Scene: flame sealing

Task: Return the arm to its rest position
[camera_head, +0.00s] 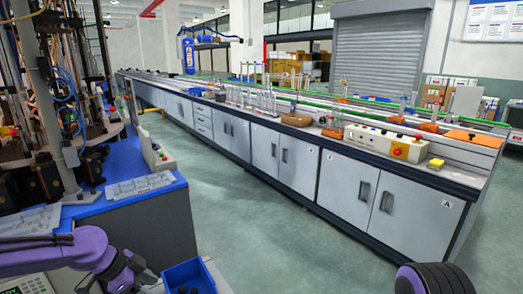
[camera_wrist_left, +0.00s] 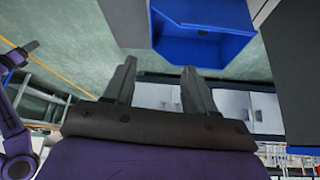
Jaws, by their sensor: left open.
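My left arm (camera_head: 75,248) is purple and comes in from the lower left of the head view. Its left gripper (camera_head: 140,278) is dark and sits at the bottom edge, beside a small blue bin. In the left wrist view the left gripper (camera_wrist_left: 158,72) has its two fingers apart with nothing between them. A dark ribbed part at the bottom right of the head view looks like part of my right arm (camera_head: 432,280). The right gripper itself does not show.
The blue bin (camera_head: 188,276) is just right of my left gripper and also shows in the wrist view (camera_wrist_left: 203,32). A blue-topped bench (camera_head: 120,205) with clear trays stands at left. A long cabinet bench (camera_head: 340,185) runs across the room. Green floor (camera_head: 270,225) between is clear.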

